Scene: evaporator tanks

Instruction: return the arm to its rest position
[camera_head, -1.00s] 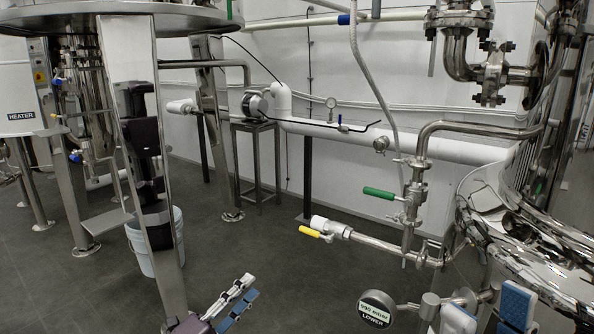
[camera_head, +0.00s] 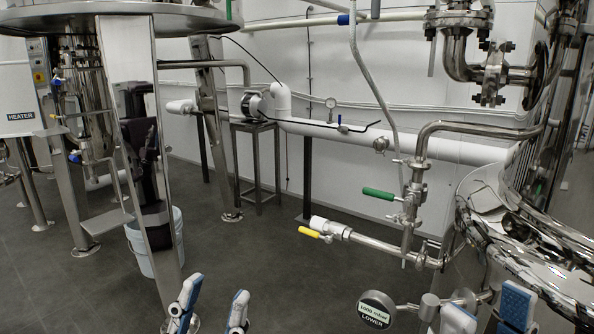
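My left gripper (camera_head: 214,296) is at the bottom edge, left of centre. Its two blue-and-white fingers point up and stand apart with nothing between them. My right gripper (camera_head: 487,306) is at the bottom right, in front of the shiny tank. Its two fingers are also apart, and I see no object held between them. Most of both arms is out of the picture below.
A steel tank (camera_head: 548,262) fills the right side. A bucket (camera_head: 148,252) is behind a steel leg at left.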

